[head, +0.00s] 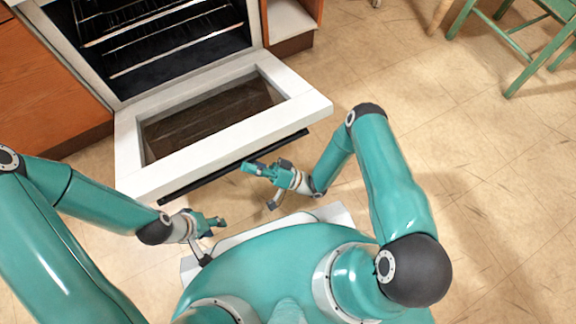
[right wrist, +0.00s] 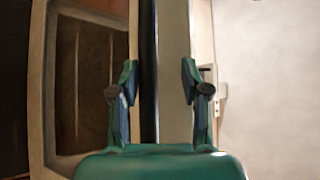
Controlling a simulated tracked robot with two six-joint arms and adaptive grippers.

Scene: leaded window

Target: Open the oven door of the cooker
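The oven door (head: 222,133) of the white cooker (head: 60,25) is folded down, and the oven's dark inside with its wire racks (head: 155,35) is exposed. The dark bar handle (head: 218,174) runs along the door's front edge. My right gripper (head: 252,168) is close to this handle. In the right wrist view my right gripper (right wrist: 160,82) has its fingers apart, with the handle (right wrist: 148,50) and part of the white door (right wrist: 176,40) showing between them; I cannot tell whether they touch. My left gripper (head: 216,221) is near my base, apart from the door; its fingers are too small to judge.
Wooden cabinets stand left (head: 40,85) and right (head: 293,20) of the cooker. A green chair (head: 510,40) is at the upper right. The tiled floor (head: 480,170) to the right is clear.

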